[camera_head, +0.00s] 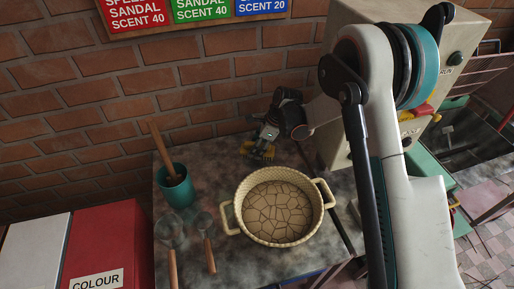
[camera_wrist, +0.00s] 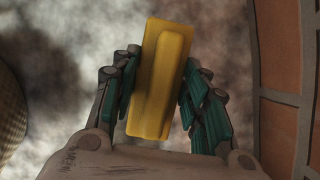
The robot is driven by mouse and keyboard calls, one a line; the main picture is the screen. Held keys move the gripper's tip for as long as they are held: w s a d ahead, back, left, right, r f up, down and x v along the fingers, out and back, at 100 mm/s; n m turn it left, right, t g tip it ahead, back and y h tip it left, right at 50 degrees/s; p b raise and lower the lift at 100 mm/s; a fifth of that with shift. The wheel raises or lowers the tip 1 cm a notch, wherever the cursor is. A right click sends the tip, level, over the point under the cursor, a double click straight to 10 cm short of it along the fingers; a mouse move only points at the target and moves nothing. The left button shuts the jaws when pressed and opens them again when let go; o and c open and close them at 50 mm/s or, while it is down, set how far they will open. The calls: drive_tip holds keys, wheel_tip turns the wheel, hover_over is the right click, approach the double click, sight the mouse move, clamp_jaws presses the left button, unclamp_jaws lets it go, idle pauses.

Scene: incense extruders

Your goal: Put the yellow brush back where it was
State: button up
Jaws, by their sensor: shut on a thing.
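The yellow brush (camera_wrist: 160,80) is a yellow block between the green-padded fingers of my gripper (camera_wrist: 161,62) in the wrist view. The fingers close on its two sides, and it lies slightly tilted across them. In the head view my gripper (camera_head: 259,149) is over the back of the grey table, close to the brick wall and behind the basket. Only small yellow parts of the brush show there, partly hidden by the fingers. I cannot tell whether the brush touches the table.
A woven two-handled basket (camera_head: 239,207) with a cracked brown surface inside stands in front of my gripper. A teal cup (camera_head: 176,190) holding a stick and two wooden-handled scoops (camera_head: 171,229) are on the left. A beige machine (camera_head: 336,143) stands at right. The brick wall (camera_wrist: 285,125) is close behind.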

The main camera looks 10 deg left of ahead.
drive_tip(key=shift+r, duration=0.1)
drive_tip(key=o, duration=1.1)
drive_tip(key=p+v, duration=0.2)
drive_tip(key=v, duration=1)
drive_tip(key=shift+p, duration=0.35)
drive_tip(key=shift+s, duration=0.1)
